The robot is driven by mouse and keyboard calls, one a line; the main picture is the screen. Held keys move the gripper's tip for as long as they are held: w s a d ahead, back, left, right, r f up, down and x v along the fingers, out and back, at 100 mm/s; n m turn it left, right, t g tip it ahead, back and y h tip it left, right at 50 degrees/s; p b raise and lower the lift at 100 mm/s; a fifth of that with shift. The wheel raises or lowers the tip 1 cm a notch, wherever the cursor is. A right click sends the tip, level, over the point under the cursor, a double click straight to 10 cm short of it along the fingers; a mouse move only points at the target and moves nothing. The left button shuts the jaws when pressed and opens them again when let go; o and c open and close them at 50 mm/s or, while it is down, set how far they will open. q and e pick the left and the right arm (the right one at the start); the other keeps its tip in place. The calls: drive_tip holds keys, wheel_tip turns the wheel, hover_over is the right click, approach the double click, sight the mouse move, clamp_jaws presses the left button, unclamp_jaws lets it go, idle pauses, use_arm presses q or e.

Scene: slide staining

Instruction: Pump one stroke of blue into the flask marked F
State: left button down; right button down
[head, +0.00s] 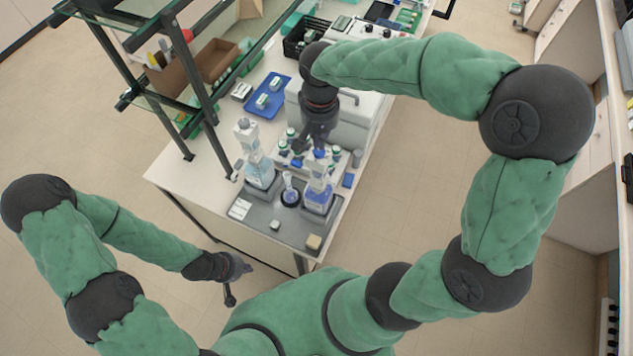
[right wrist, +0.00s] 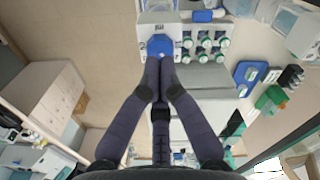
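A dispenser bottle with blue liquid (head: 318,194) stands on the right of the grey tray. Its blue pump top (right wrist: 160,46) lies just beyond my right fingertips in the right wrist view; I cannot tell whether they touch it. My right gripper (head: 317,146) is above the bottle, pointing down. Its fingers (right wrist: 160,72) are close together at the tips and hold nothing visible. A small flask (head: 289,190) sits in a dark round holder left of the blue bottle; its marking is not readable. My left gripper (head: 236,270) hangs off the table's front edge, apart from everything.
A second dispenser bottle with paler liquid (head: 258,166) stands left of the flask. Several green-and-white capped bottles (right wrist: 205,43) stand behind the blue one. A glass-shelved rack (head: 200,85) rises at the left.

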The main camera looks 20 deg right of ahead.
drive_tip(key=shift+r+p, duration=1.7)
drive_tip(key=shift+r, duration=0.8)
drive_tip(key=shift+f, duration=0.1)
